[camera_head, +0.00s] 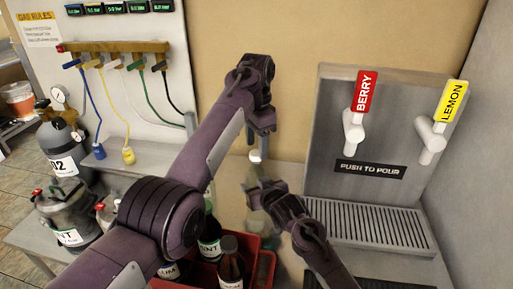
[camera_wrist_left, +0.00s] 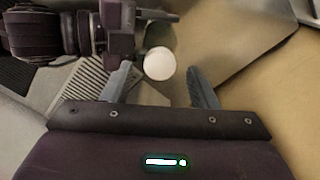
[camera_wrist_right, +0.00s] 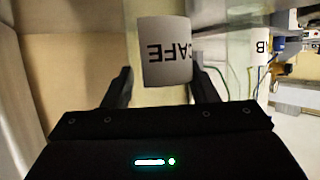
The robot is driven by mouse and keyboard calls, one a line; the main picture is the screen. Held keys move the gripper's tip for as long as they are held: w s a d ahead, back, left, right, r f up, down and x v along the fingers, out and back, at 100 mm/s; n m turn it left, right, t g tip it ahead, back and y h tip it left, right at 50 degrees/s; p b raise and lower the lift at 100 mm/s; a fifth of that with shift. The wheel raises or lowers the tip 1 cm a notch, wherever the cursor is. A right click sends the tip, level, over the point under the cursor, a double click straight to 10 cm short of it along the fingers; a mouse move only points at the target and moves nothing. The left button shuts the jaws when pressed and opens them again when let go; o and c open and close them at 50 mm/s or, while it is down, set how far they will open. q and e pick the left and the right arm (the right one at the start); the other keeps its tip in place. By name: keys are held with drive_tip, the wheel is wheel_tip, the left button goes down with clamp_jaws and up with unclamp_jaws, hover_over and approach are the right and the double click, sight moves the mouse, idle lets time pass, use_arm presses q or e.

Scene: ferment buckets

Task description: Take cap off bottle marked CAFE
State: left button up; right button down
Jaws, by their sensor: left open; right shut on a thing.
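The CAFE bottle is clear, and its white label (camera_wrist_right: 167,52) shows upside down in the right wrist view. My right gripper (camera_head: 262,190) is shut on this bottle and holds it upright; the right wrist view shows the fingers (camera_wrist_right: 161,88) on either side of it. A round white cap (camera_wrist_left: 159,63) shows end-on in the left wrist view, and in the head view the cap (camera_head: 255,156) tops the bottle. My left gripper (camera_head: 262,128) is open just above the cap; its fingers (camera_wrist_left: 160,82) stand either side with gaps. The bottle's lower part is mostly hidden in the head view.
A red crate (camera_head: 262,268) with dark bottles (camera_head: 232,268) stands below my arms. A tap panel with a BERRY handle (camera_head: 365,92), a LEMON handle (camera_head: 450,100) and a drip grate (camera_head: 370,222) is at the right. Gas hoses and tanks (camera_head: 62,150) are at the left.

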use_arm(q)
wheel_tip(320, 180, up, 3)
drive_tip(key=shift+f, duration=0.15)
drive_tip(key=shift+c, duration=0.4)
wheel_tip(320, 180, up, 2)
drive_tip(key=shift+r+n, duration=0.25)
drive_tip(key=shift+n, duration=0.15)
drive_tip(key=shift+r, duration=0.35)
drive_tip(key=shift+f, duration=3.85)
drive_tip(key=c, duration=1)
drive_tip(key=n, duration=0.3)
drive_tip(key=shift+n, duration=0.4)
drive_tip(key=o, duration=1.1)
